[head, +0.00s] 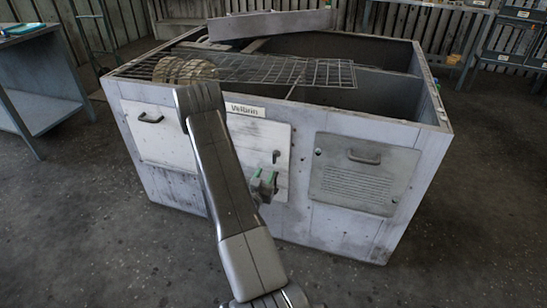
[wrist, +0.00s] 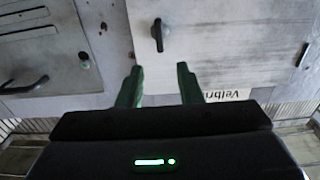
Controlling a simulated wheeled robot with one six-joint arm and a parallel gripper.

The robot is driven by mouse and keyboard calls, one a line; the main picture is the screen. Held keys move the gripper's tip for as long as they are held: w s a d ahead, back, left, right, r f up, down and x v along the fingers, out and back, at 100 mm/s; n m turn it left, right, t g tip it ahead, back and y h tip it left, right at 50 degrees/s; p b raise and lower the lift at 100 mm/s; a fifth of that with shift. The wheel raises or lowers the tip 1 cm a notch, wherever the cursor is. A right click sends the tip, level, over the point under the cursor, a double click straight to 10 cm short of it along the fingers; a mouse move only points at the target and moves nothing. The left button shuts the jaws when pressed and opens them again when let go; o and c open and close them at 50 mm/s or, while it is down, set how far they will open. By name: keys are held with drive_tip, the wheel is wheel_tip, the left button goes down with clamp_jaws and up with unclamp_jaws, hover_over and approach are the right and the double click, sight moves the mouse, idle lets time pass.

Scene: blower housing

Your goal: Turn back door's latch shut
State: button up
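A small dark latch (head: 276,156) is on the middle door (head: 245,150) of the grey blower housing, near that door's right edge. In the wrist view the latch (wrist: 158,36) shows as a short dark lever lying roughly along the door's edge seam. I cannot tell whether this is the back door. My gripper (head: 264,182) is in front of the housing, below the latch in the head view. In the wrist view my gripper (wrist: 160,67) has its two green fingers apart with nothing between them. The latch is beyond the fingertips, apart from them.
The right panel (head: 355,185) has a handle (head: 364,157) and a dark knob (head: 318,152). A left panel (head: 150,145) has another handle (head: 150,118). A wire grate (head: 290,70) lies over the housing's open top. A bench (head: 45,100) stands at left. The front floor is clear.

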sight(274, 157)
drive_tip(key=x, duration=1)
drive_tip(key=shift+f, duration=0.1)
drive_tip(key=shift+c, duration=0.2)
drive_tip(key=shift+s, duration=0.1)
clamp_jaws()
